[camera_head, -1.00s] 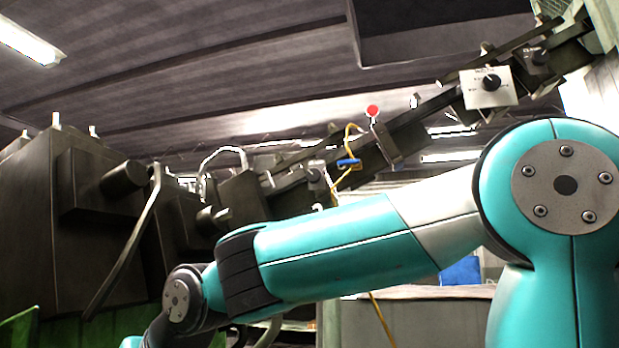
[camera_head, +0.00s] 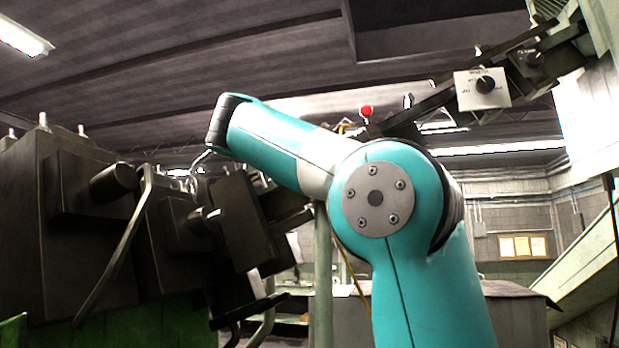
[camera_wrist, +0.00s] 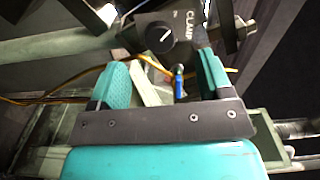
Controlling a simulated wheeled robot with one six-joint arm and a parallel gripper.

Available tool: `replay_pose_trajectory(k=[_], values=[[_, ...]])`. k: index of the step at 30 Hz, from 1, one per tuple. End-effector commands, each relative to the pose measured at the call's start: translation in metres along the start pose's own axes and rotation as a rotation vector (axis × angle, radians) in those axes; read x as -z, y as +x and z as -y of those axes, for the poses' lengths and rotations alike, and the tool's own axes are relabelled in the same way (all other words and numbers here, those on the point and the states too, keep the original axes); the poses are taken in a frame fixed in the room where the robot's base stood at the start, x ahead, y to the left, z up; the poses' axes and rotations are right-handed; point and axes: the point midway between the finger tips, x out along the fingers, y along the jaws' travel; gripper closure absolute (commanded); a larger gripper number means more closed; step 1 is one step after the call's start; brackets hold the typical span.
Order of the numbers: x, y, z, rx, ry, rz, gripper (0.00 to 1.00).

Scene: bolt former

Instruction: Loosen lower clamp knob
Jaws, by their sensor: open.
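In the wrist view, a round black knob (camera_wrist: 160,38) with a white pointer line sits on a dark plate marked "CLAMP" (camera_wrist: 184,20). My gripper (camera_wrist: 162,62) is open, with its two teal fingers apart and nothing held between them. The knob appears between and just beyond the fingertips; I see no contact. I cannot tell from the label whether this is the lower clamp knob. In the head view my gripper is hidden. A black knob on a white plate (camera_head: 486,85) shows on the upper part of the sloping rail.
The dark machine block (camera_head: 90,220) fills the left of the head view, with a bent lever (camera_head: 120,250) in front. A red button (camera_head: 366,111) stands on the rail behind my arm. In the wrist view, a yellow cable (camera_wrist: 60,88) and blue connector (camera_wrist: 179,84) lie near the fingers.

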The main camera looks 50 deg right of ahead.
Motion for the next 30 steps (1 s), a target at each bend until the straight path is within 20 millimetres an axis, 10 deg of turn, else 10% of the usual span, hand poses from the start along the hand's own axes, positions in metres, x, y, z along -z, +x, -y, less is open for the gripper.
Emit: replay_pose_trajectory(k=[6,18,30], values=[[0.003,0.059,0.003,-0.004,-0.006,-0.008,0.28],[-0.001,0.053,0.003,0.000,-0.740,0.004,0.28],[-0.001,0.053,-0.001,0.001,-0.968,0.004,0.28]])
